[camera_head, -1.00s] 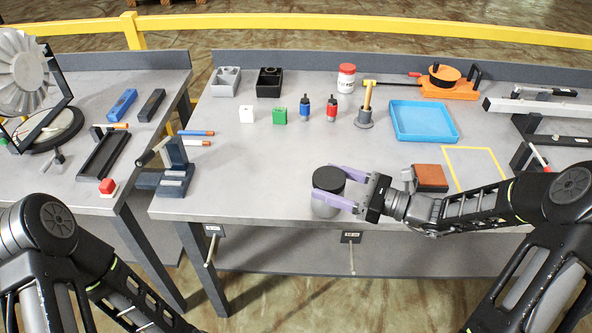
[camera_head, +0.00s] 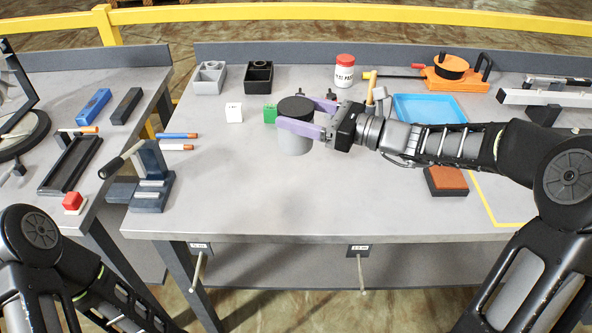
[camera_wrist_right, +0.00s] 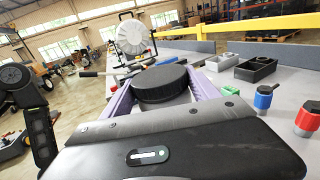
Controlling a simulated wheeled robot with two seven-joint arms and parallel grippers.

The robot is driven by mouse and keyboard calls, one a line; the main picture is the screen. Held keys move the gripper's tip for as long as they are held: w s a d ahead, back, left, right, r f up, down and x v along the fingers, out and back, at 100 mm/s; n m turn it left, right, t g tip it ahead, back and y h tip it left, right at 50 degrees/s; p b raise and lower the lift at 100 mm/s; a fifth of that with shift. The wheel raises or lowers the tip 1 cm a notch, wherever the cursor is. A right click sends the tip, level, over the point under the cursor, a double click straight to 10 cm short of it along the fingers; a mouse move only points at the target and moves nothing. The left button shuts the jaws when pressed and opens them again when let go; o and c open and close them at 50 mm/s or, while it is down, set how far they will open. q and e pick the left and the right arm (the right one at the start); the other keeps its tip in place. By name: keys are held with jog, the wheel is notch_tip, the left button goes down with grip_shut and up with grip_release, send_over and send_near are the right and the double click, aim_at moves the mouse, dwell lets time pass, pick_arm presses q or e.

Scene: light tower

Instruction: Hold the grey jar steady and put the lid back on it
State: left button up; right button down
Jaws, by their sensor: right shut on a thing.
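The grey jar (camera_head: 296,143) is upright over the middle of the main table, with the black lid (camera_head: 295,108) on top of it. My right gripper (camera_head: 294,114) is shut on the jar, its purple fingers on either side near the top, around the lid's level. In the right wrist view the lid (camera_wrist_right: 160,84) sits between the fingers, with a little grey jar wall (camera_wrist_right: 182,101) below it. The view does not settle whether the jar's bottom touches the table or whether the lid is fully seated. My left gripper is out of view; only its arm shows at the lower left.
A dark lever fixture (camera_head: 152,180) stands to the left. The table's front middle is clear.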

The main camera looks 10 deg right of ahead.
aim_at(299, 149)
notch_tip(299, 149, down, 6)
dwell(0.5)
jog(key=shift+f, duration=1.85)
jog(key=shift+c, duration=1)
grip_release()
jog(key=shift+f, duration=0.2)
jog(key=shift+r, duration=0.15)
jog(key=b+v, duration=0.1)
jog(key=v, duration=1.1)
jog(key=shift+s, duration=0.1)
